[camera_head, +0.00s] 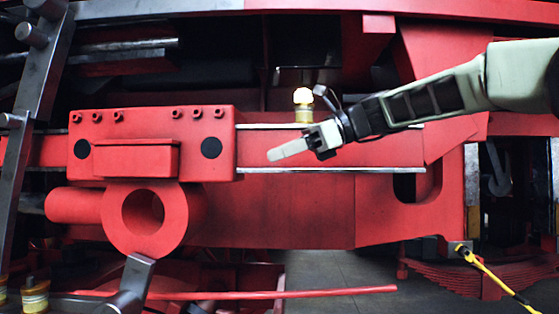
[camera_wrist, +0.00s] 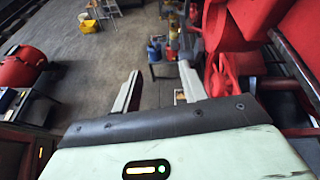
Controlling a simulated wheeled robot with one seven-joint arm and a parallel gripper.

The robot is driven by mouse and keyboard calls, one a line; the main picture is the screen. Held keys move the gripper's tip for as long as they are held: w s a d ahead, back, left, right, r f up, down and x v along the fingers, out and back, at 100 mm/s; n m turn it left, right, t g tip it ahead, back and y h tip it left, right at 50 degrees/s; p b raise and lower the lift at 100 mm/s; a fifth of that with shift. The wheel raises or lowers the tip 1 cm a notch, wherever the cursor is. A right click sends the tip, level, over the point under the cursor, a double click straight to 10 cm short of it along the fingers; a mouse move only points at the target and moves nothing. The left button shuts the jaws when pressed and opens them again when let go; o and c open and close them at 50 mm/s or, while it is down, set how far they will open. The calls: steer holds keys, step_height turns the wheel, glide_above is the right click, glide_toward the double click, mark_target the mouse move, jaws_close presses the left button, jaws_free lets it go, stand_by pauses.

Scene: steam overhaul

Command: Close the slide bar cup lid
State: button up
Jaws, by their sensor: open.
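A small brass-yellow cup (camera_head: 304,115) stands on the upper slide bar (camera_head: 262,126) in the head view. A pale yellow rounded piece (camera_head: 303,96) shows at its top; whether this is the lid, and how it sits, I cannot tell. My gripper (camera_head: 287,149) is in front of the red beam, below and slightly left of the cup, pointing left and apart from it. In the wrist view my gripper (camera_wrist: 160,72) has its two pale fingers spread with nothing between them. The cup cannot be made out in the wrist view.
A red crosshead block (camera_head: 207,147) with bolts stands left of my gripper on the slide bars. The lower slide bar (camera_head: 330,170) runs below my fingers. A dark recess lies behind the cup. The wrist view shows open floor (camera_wrist: 130,45) and a yellow stool (camera_wrist: 88,22) far off.

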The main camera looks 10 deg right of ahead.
steer(key=shift+s+a+f, duration=0.25)
steer(key=shift+a+f, duration=0.05)
steer(key=shift+f, duration=0.2)
